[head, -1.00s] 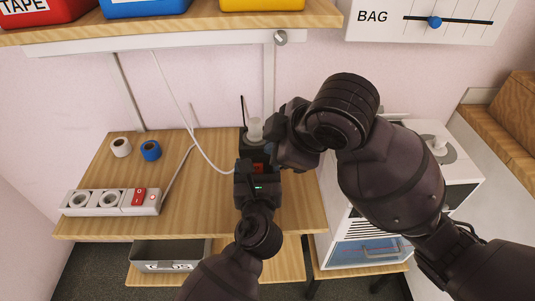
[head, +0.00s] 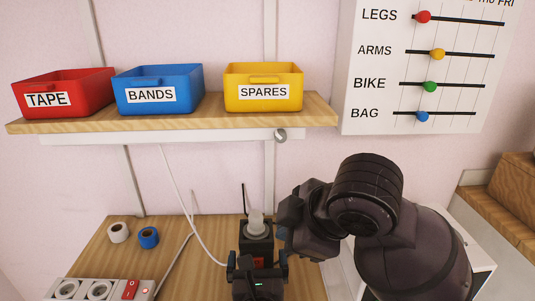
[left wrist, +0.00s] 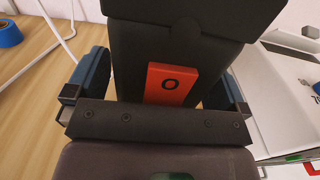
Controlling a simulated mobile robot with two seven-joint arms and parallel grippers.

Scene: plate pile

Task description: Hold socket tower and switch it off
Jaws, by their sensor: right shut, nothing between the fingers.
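The socket tower (head: 257,240) is a dark upright block with a pale plug on top, at the bottom middle of the head view. Its red switch marked O (left wrist: 172,84) faces the left wrist camera; no glow shows on it. My left gripper (head: 258,262) is in front of the tower, with one blue-padded finger on each side. The left wrist view shows both fingers against the tower's sides (left wrist: 136,60). My right gripper (head: 291,224) is shut and empty, just right of the tower's top, apart from the switch.
A white power strip (head: 112,289) with a red switch lies at the table's left. White (head: 119,232) and blue (head: 149,238) tape rolls lie behind it. A white cable hangs left of the tower. The shelf (head: 210,112) with red, blue and yellow bins is above.

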